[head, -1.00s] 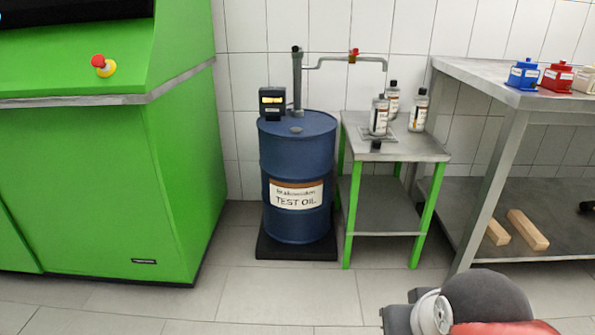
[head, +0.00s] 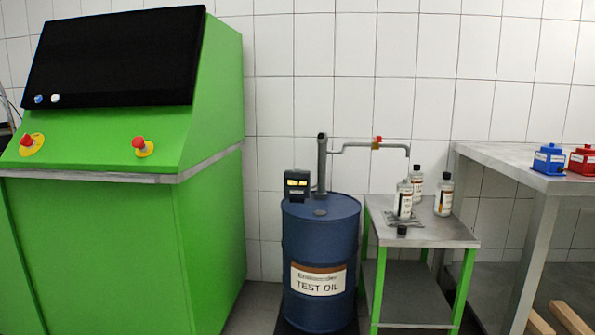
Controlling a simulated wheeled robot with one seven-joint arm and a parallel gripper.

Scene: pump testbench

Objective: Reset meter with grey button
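A small dark meter (head: 297,186) with a lit yellow display sits at the top left of the blue TEST OIL drum (head: 320,245), beside the vertical pump pipe (head: 322,165). Its grey button is too small to make out. My gripper is not in view.
A green test bench (head: 110,240) with a black screen and red emergency buttons stands left of the drum. A small metal table (head: 425,233) with several bottles stands close on its right. A pipe with a red-handled valve (head: 377,142) reaches over that table. A larger table (head: 490,155) is farther right.

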